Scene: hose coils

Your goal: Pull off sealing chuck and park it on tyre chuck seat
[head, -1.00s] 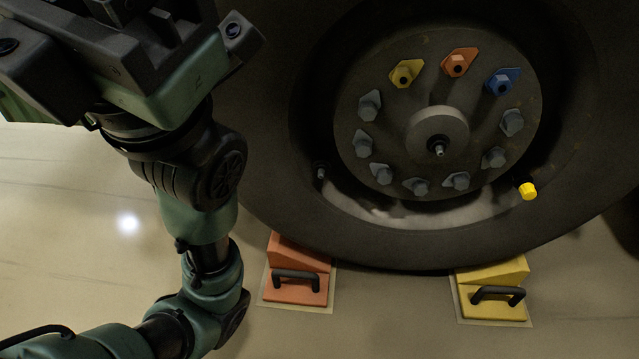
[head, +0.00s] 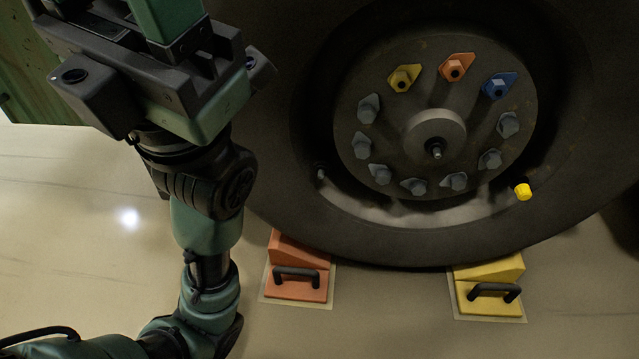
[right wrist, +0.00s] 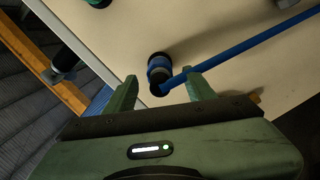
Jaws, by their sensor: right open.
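In the right wrist view my right gripper (right wrist: 163,90) is open, with its two green fingers spread. A short round fitting, black with a blue band (right wrist: 158,68), stands on a pale surface just beyond and between the fingertips. A straight blue line or hose (right wrist: 235,52) runs from it to the upper right. I cannot tell whether it is the sealing chuck, nor whether a finger touches it. My left gripper (head: 175,35) is partly in the head view at the top left; its fingertips are cut off. I cannot identify the tyre chuck seat.
A large wheel hub (head: 435,128) has yellow, orange, blue and grey nuts. A yellow cap (head: 523,191) sits at the rim. Orange (head: 295,285) and yellow (head: 490,290) chocks stand below the tyre. An orange-brown bar (right wrist: 70,95) and dark cylinder (right wrist: 63,60) lie left in the wrist view.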

